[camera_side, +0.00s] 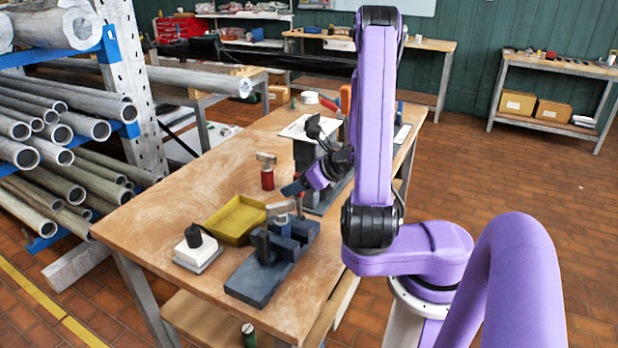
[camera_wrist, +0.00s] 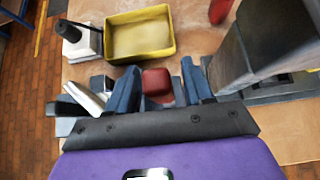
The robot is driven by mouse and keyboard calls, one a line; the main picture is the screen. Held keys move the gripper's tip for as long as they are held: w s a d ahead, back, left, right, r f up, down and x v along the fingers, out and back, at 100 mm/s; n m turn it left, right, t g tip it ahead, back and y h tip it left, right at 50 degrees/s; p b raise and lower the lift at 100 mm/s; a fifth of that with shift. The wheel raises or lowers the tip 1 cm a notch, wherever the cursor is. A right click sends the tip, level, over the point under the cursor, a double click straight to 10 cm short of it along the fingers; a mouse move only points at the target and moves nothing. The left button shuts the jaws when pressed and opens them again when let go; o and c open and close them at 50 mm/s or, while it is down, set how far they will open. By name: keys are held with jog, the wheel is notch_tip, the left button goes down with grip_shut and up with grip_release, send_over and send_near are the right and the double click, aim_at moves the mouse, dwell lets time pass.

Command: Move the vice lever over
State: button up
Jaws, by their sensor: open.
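The dark blue-grey vice (camera_side: 262,282) stands at the table's near edge in the side view, with a short dark upright post (camera_side: 262,246) on its base. A pale-headed tool with a blue shank (camera_side: 281,222) stands at its jaws. I cannot tell for sure which part is the lever. My gripper (camera_side: 292,187) is above and behind the vice, apart from it. In the wrist view my gripper (camera_wrist: 158,72) has its blue fingers spread. A red block (camera_wrist: 157,84) shows between them, without clear contact. A dark post beside a silvery piece (camera_wrist: 90,100) shows at left.
A yellow tray (camera_side: 235,220) lies left of the vice, beside a white block with a black knob (camera_side: 198,250). A red-handled tool (camera_side: 267,177) stands behind the tray. A tall dark stand (camera_side: 306,158) rises behind my gripper. The table's left part is clear.

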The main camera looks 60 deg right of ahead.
jog(key=v, duration=1.7)
jog(key=shift+r, duration=0.1)
